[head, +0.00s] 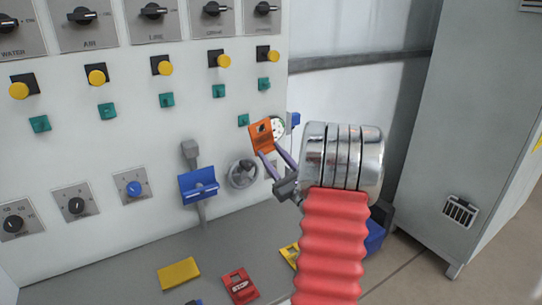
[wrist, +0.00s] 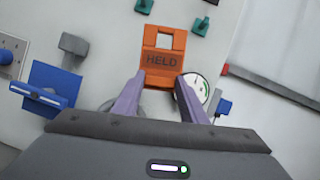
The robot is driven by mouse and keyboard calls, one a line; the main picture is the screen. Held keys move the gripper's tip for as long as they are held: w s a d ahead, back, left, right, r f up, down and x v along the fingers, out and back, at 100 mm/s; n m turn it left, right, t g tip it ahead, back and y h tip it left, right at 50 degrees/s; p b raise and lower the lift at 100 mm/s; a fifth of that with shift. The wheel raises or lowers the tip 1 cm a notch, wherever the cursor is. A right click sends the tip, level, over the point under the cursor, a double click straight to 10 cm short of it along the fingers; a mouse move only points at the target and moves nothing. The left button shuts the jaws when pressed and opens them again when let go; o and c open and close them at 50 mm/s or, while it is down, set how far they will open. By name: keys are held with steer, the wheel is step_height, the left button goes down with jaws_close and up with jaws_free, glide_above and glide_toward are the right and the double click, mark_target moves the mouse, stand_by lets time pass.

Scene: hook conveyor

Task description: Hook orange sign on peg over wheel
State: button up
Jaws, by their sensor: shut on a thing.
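My gripper (wrist: 157,85) is shut on the orange sign (wrist: 160,62), which reads HELD and has a square hole in its upper part. In the head view, the sign (head: 262,138) is tilted in front of the panel, between my purple fingers (head: 274,160). The grey wheel (head: 242,174) is on the panel, below and left of the sign. A green peg (head: 243,120) sticks out above the wheel, just left of the sign's top. In the wrist view, green pegs (wrist: 200,26) show above the sign, apart from it. The wheel is mostly hidden there.
A round dial (head: 279,127) is right behind the sign. A blue holder (head: 198,185) juts from the panel left of the wheel. Yellow (head: 179,274) and red (head: 240,286) signs lie on the grey ledge (head: 130,262). A grey cabinet (head: 470,120) stands at right.

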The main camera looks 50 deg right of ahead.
steer(key=shift+w, duration=0.25)
steer(key=w+d+f, duration=0.1)
steer(key=w+d, duration=0.1)
steer(key=w, duration=0.6)
steer(key=shift+w+d+f, duration=0.2)
steer(key=shift+w+d, duration=0.05)
steer(key=shift+d, duration=0.1)
stand_by(1.3)
stand_by(0.5)
steer(key=o, duration=1.1)
steer(key=shift+o, duration=0.2)
